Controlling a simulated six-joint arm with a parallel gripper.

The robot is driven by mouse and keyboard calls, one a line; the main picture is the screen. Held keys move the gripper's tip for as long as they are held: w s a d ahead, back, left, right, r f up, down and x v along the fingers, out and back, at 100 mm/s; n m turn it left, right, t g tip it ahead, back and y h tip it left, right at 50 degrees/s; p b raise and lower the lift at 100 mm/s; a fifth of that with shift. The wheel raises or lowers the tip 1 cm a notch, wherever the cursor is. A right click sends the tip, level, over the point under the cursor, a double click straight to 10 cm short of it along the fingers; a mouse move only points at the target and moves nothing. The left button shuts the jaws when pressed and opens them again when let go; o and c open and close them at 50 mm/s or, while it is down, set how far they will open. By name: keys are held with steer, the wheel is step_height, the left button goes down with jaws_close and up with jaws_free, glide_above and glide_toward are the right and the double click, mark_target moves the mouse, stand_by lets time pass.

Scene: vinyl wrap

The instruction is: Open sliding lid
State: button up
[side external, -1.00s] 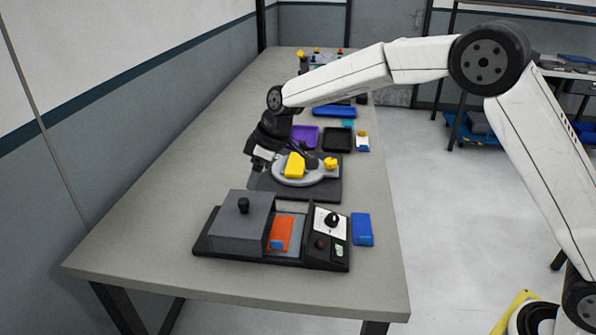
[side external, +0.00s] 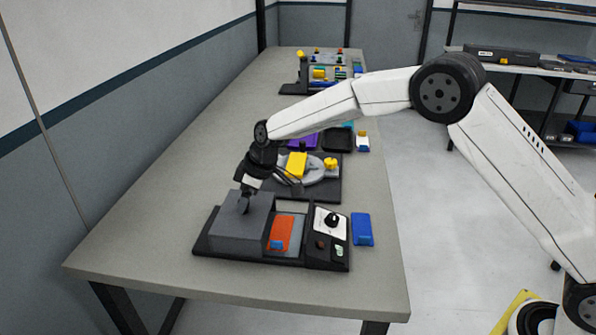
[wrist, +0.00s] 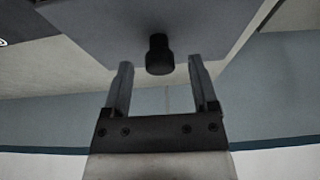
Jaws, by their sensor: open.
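The sliding lid (side external: 240,228) is a grey box-shaped cover on the left part of a black base unit (side external: 215,252). Its black knob stands on top; in the side view my gripper mostly hides it. In the wrist view the knob (wrist: 159,55) shows between and just beyond the two fingertips, with the lid (wrist: 110,22) behind it. My gripper (side external: 244,204) is open at the knob, tilted down, and it also shows in the wrist view (wrist: 160,68). I cannot tell whether a finger touches the knob. Right of the lid, the opening shows an orange piece (side external: 282,232) with a blue part.
A dial panel (side external: 328,220) fills the unit's right end, with a blue block (side external: 362,229) beside it. Behind stands a black plate with a grey disc and yellow blocks (side external: 297,165). Trays lie farther back. The table (side external: 150,225) left of the unit is clear.

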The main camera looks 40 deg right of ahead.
steer(key=shift+f, duration=0.1)
jaws_close()
stand_by(1.5)
